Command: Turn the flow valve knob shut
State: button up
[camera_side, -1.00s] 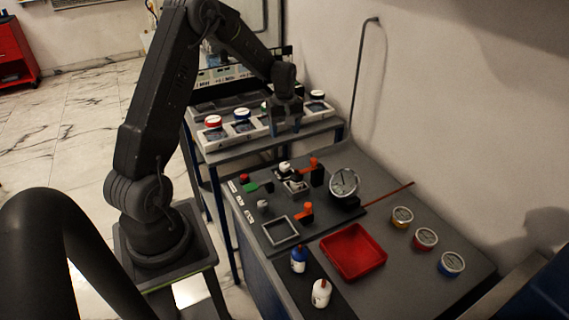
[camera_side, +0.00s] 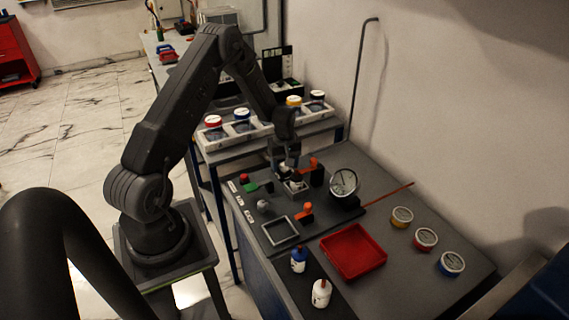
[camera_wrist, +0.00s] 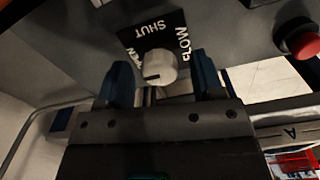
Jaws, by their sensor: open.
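The flow valve knob (camera_wrist: 160,68) is pale and round with a dark pointer line. It sits on a black label plate (camera_wrist: 150,40) reading SHUT, OPEN and FLOW in the wrist view. Its pointer line lies on the side toward OPEN, away from SHUT. My gripper (camera_wrist: 162,80) is open, with one blue finger on each side of the knob; I cannot tell whether either touches it. In the side view my gripper (camera_side: 288,172) is low over the rear of the panel and mostly hides the knob.
Close to my gripper are an orange lever (camera_side: 313,163), a round gauge (camera_side: 343,182) and a red button (camera_wrist: 303,42).

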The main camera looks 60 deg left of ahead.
jog(key=c, duration=0.9)
jog(key=shift+m, duration=0.3)
jog(key=m, duration=0.8)
jog(key=shift+m, duration=0.4)
jog(key=m, duration=0.4)
jog(key=shift+m, duration=2.2)
